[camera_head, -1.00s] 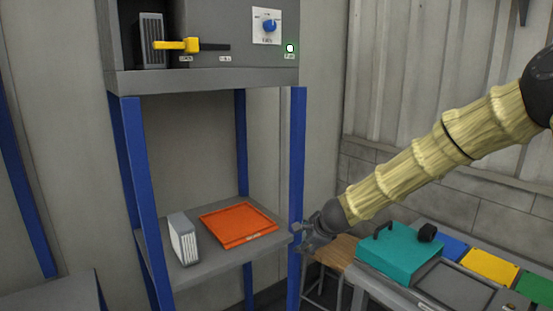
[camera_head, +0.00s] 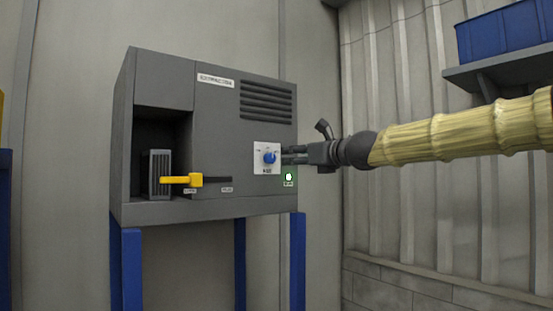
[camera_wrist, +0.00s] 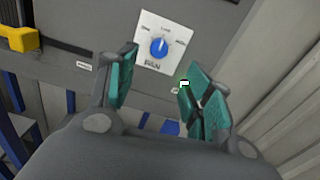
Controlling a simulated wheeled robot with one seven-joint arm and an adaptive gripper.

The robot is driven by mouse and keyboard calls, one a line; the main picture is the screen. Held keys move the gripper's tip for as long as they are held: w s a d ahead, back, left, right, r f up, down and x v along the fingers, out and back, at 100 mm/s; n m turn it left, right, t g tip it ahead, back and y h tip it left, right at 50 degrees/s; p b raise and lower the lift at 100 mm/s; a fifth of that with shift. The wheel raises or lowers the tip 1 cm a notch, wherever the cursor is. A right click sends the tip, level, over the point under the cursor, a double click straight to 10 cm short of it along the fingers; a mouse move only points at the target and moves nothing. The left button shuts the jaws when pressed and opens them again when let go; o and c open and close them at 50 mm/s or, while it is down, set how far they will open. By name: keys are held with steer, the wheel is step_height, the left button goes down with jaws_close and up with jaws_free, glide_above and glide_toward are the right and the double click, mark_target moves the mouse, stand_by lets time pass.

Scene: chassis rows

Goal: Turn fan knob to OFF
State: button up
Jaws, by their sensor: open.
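The blue fan knob (camera_head: 269,158) sits on a white label plate (camera_head: 261,167) on the front of the grey chassis box. In the wrist view the knob (camera_wrist: 159,48) shows a white pointer mark aimed upward, with small label text around it that is too blurred to read fully. My gripper (camera_head: 286,155) is just right of the knob in the head view, its fingers pointing at the panel. In the wrist view my gripper (camera_wrist: 160,70) has its teal finger pads spread wide and empty, with the knob beyond and between the tips.
A yellow lever handle (camera_head: 195,180) sticks out left of the knob, beside a ribbed module (camera_head: 159,174) in an open bay. A green-lit indicator (camera_head: 289,177) sits below right of the knob. A blue bin (camera_head: 505,32) stands on a wall shelf.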

mark_target(273, 158)
steer(key=p+x, duration=0.3)
steer(key=x, duration=0.5)
steer(key=shift+w+a, duration=0.1)
steer(key=shift+w, duration=0.1)
steer(key=shift+x, duration=0.9)
steer(key=shift+f, duration=0.15)
steer(key=shift+c, duration=0.4)
steer(key=c, duration=0.9)
